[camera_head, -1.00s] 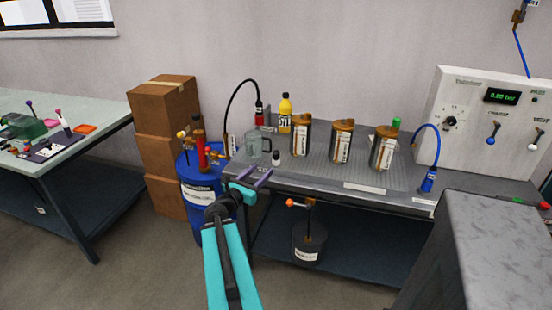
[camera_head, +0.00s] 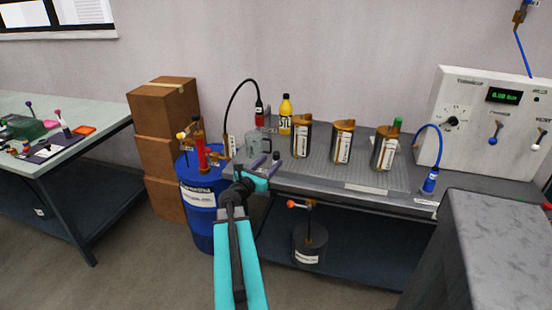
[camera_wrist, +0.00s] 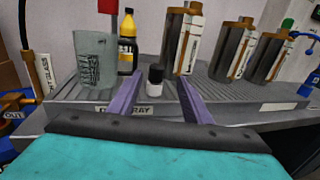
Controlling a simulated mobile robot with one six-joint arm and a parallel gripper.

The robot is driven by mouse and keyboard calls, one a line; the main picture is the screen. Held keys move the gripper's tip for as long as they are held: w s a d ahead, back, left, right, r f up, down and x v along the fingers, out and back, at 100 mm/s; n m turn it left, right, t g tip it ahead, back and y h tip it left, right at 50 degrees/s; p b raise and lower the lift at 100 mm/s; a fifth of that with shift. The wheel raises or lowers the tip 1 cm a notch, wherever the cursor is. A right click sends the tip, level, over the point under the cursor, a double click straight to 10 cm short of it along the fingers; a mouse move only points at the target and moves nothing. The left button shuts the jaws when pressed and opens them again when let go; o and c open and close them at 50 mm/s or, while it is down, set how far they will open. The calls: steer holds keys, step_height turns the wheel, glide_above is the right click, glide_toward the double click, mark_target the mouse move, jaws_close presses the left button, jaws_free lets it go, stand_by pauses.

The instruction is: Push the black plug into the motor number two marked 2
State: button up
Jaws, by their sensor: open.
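A small piece with a black top and white body (camera_wrist: 155,80), perhaps the black plug, stands on the bench tray. My gripper (camera_head: 266,161) is open at the tray's front edge. In the wrist view its two purple fingers (camera_wrist: 156,90) point at this piece, which appears between them with nothing gripped. In the head view the fingers largely hide it. Three dark cylinders with copper-brown tops and white labels, apparently the motors, stand in a row: left (camera_head: 301,138), middle (camera_head: 342,142) and right (camera_head: 385,148). I cannot read a 2 on any of them.
A glass jug (camera_head: 257,145) and yellow bottle (camera_head: 286,114) stand left of the motors. A blue hose fitting (camera_head: 429,181) and control panel (camera_head: 492,125) are at the right. A blue drum (camera_head: 200,205) stands by the bench's left end. The tray's front middle is clear.

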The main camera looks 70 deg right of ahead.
mark_target(274, 156)
steer(key=shift+s+d, duration=0.1)
steer(key=shift+d, duration=0.65)
steer(key=shift+d, duration=0.1)
steer(key=shift+d+p, duration=0.4)
steer(key=shift+d, duration=1.2)
steer(key=shift+s+d, duration=0.15)
steer(key=shift+d, duration=0.8)
jaws_close()
